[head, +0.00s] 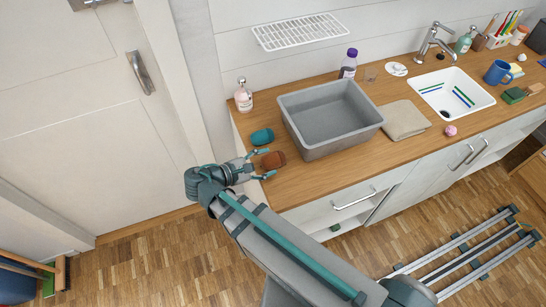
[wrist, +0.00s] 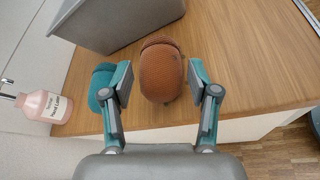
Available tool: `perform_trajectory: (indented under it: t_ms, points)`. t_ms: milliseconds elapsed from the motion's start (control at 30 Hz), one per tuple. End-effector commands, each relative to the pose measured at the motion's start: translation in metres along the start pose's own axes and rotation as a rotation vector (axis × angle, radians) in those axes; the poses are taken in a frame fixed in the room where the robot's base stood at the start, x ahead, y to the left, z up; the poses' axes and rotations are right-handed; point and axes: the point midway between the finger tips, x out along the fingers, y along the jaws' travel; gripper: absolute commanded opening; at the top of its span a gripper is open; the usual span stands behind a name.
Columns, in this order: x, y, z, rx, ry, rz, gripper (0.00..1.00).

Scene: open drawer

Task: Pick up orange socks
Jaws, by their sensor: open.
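The orange socks (head: 273,160) are a rounded, rolled-up bundle on the wooden counter near its left end, left of the grey basin. In the wrist view the orange socks (wrist: 162,70) lie between and just ahead of the open fingers. My gripper (head: 262,165) is open, with one finger on each side of the bundle.
A teal sock bundle (head: 262,137) lies just behind, beside the left finger in the wrist view. A grey basin (head: 318,151) stands to the right. A pink soap bottle (head: 243,97) stands at the back left. A folded cloth (head: 405,120) lies right of the basin.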

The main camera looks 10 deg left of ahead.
Motion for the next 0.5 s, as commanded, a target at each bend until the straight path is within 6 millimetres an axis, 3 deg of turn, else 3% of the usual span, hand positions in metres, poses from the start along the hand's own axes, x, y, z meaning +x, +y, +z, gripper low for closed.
perform_trajectory:
  t_ms: [167, 433, 500]
  points:
    - [0.018, 0.0, 0.001, 0.001, 0.0, 0.0, 0.6]
    - [0.019, 0.0, 0.0, 0.001, 0.0, 0.001, 0.6]
    - [0.019, 0.0, 0.0, 0.001, 0.0, 0.001, 0.48]
